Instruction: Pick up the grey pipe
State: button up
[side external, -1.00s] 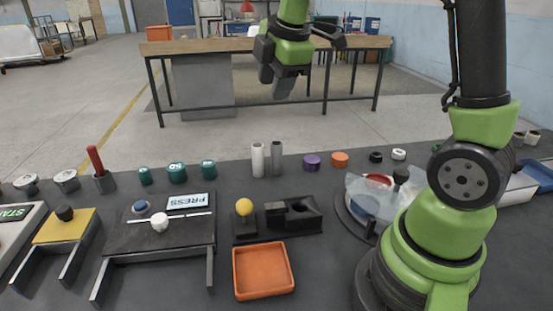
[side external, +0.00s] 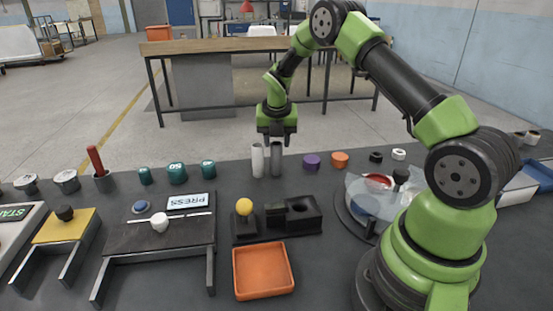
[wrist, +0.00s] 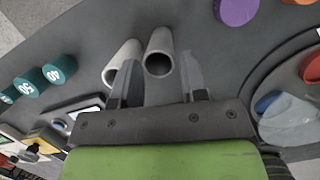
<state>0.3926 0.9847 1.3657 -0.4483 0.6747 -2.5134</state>
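The grey pipe (side external: 276,162) stands upright on the dark table, just right of a similar white pipe (side external: 257,160). My gripper (side external: 277,144) points down right at the top of the grey pipe in the side view. In the wrist view, the grey pipe's open end (wrist: 158,64) lies between the two spread fingers of my gripper (wrist: 159,66), with a gap visible on the right. The left finger overlaps the white pipe (wrist: 120,62) in the picture; I cannot tell whether they touch. My gripper is open and holds nothing.
A purple piece (side external: 311,161) and an orange ring (side external: 340,159) lie to the right. Several green cylinders (side external: 177,173) stand to the left. A black fixture (side external: 278,220) with a yellow ball (side external: 244,207) and an orange tray (side external: 263,271) are in front. Bare table surrounds the pipes.

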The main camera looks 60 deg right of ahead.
aim_at(276, 158)
jog(key=x, duration=0.4)
jog(key=c, duration=0.6)
